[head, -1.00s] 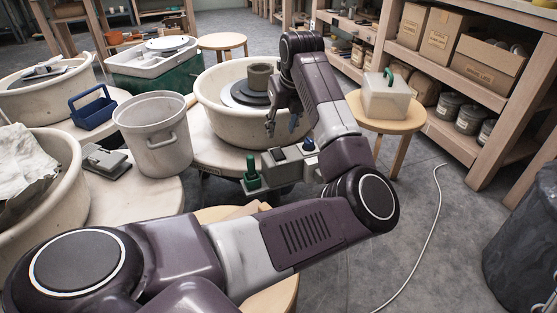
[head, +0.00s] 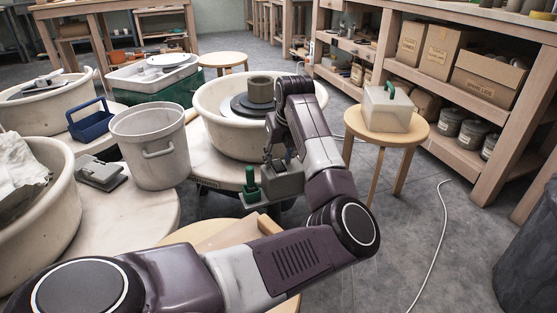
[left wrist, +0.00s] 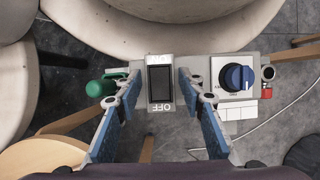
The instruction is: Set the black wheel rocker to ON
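The black wheel rocker (left wrist: 160,82) sits in a grey frame on the grey control box (head: 283,184), with an OFF label below it, upside down in the left wrist view. My left gripper (left wrist: 159,76) is open, its two blue-padded fingers on either side of the rocker. I cannot tell whether they touch the box. In the head view, my left gripper (head: 271,158) is over the box, and the arm hides the rocker. My right gripper is not in view.
A green-knobbed lever (left wrist: 101,88) and a blue dial (left wrist: 238,77) flank the rocker on the box. The wheel basin (head: 222,112) with a grey clay cylinder (head: 260,89) is just behind. A grey bucket (head: 152,150) stands left; a stool with a clear box (head: 387,109) stands right.

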